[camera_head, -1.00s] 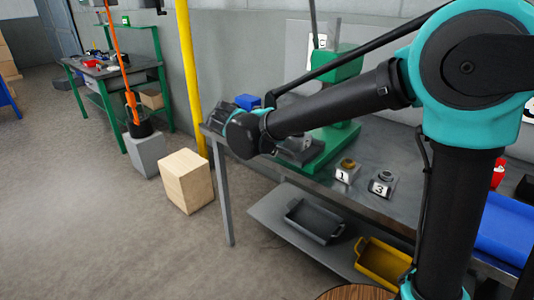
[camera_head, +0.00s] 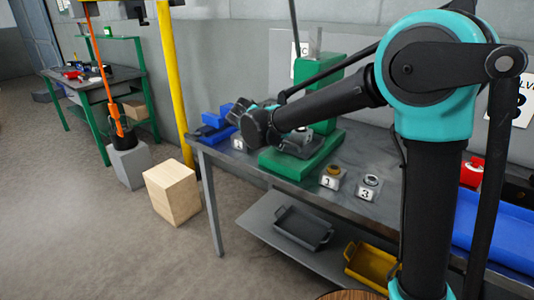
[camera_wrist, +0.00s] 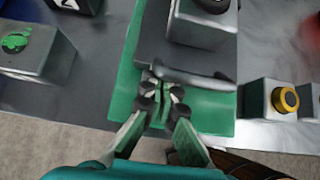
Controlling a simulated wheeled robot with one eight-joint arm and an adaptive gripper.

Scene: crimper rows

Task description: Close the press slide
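The green press (camera_head: 325,72) stands on the workbench in the head view, its green base (camera_head: 291,160) at the front. In the wrist view, the base (camera_wrist: 215,118) lies under a grey slide (camera_wrist: 200,52) with a dark round part on top. A curved grey handle bar (camera_wrist: 190,78) runs along the slide's near edge. My gripper (camera_wrist: 160,88) looks shut, its fingertips close together at the left part of this handle. I cannot tell whether they touch it. In the head view my arm's end hides part of the slide.
Numbered blocks with a yellow ring (camera_head: 332,176) and a grey ring (camera_head: 368,186) stand right of the press. Blue parts (camera_head: 218,124) are at its left. A grey tray (camera_head: 302,228) and a yellow tray (camera_head: 367,264) sit on the lower shelf. Open floor is left of the bench.

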